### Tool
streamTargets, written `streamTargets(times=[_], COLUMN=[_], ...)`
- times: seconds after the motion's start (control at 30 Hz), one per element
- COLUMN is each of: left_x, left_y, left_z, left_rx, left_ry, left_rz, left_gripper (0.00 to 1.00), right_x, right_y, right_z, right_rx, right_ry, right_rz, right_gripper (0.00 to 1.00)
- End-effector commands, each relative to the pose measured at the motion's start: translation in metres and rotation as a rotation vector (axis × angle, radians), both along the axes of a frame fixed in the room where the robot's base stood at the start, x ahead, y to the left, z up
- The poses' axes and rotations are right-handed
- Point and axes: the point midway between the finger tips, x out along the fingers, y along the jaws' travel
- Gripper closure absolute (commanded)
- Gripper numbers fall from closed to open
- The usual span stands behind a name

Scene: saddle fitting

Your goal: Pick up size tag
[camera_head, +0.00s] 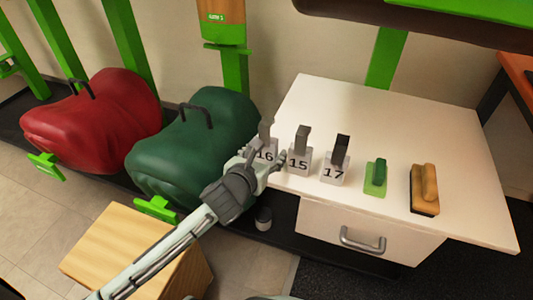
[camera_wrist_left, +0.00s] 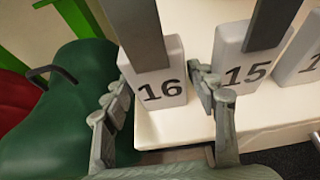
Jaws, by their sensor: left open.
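Three white size tags with grey upright handles stand in a row on the white cabinet top: tag 16 (camera_head: 266,156), tag 15 (camera_head: 299,161) and tag 17 (camera_head: 335,173). My left gripper (camera_head: 263,160) is open at tag 16. In the left wrist view the left gripper (camera_wrist_left: 159,80) has one finger on each side of tag 16 (camera_wrist_left: 160,98), with its right finger in the gap beside tag 15 (camera_wrist_left: 236,72). Whether the fingers touch tag 16 is not clear. My right gripper is not in view.
A dark green saddle (camera_head: 190,145) and a red saddle (camera_head: 95,120) are to the left. A wooden box (camera_head: 125,245) stands in front.

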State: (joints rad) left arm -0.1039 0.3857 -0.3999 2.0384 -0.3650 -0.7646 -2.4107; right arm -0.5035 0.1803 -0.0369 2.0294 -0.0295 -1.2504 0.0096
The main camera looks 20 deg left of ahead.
Motion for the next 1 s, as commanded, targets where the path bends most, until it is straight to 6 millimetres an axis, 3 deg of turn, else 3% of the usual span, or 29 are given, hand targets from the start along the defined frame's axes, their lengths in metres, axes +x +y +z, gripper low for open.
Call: streamTargets(times=[0.2, 0.53, 0.83, 1.0], left_x=[0.0, 0.0, 0.0, 0.001], left_y=[0.0, 0.0, 0.0, 0.0], left_z=[0.0, 0.0, 0.004, 0.022], left_rx=[0.0, 0.0, 0.0, 0.003], left_ry=[0.0, -0.001, -0.002, -0.005], left_rz=[0.0, 0.0, 0.0, -0.001], left_gripper=[0.45, 0.84, 0.84, 0.84], right_x=[0.0, -0.003, -0.006, -0.006], right_y=[0.0, 0.001, 0.005, 0.006], right_z=[0.002, -0.003, -0.004, -0.006], right_rx=[-0.002, 0.001, 0.011, 0.014], right_ry=[0.0, 0.01, 0.014, 0.014], right_rz=[0.002, 0.003, -0.001, 0.0], right_gripper=[1.0, 1.0, 1.0, 1.0])
